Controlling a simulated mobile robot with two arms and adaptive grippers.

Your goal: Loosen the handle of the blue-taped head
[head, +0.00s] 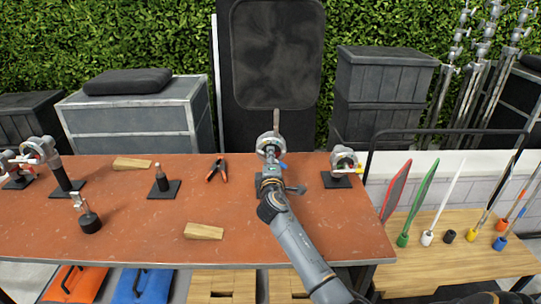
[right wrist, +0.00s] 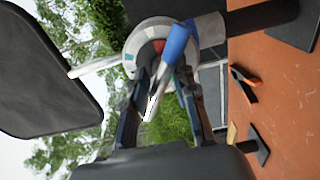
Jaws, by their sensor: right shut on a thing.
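The blue-taped head (head: 268,141) is a round silver grip head near the table's back edge, in front of a large black flag panel (head: 278,55). Its handle with blue tape (right wrist: 177,43) crosses the disc in the right wrist view, its bare metal end pointing down between my fingers. My right gripper (head: 270,163) is at the head from the near side. In the right wrist view its two fingers (right wrist: 160,82) close around the handle, and the exact contact is partly hidden. My left gripper is not in view.
Another head (head: 343,160) stands at the table's right end, with more at the far left. Flags stand on a wooden shelf (head: 440,263) at right.

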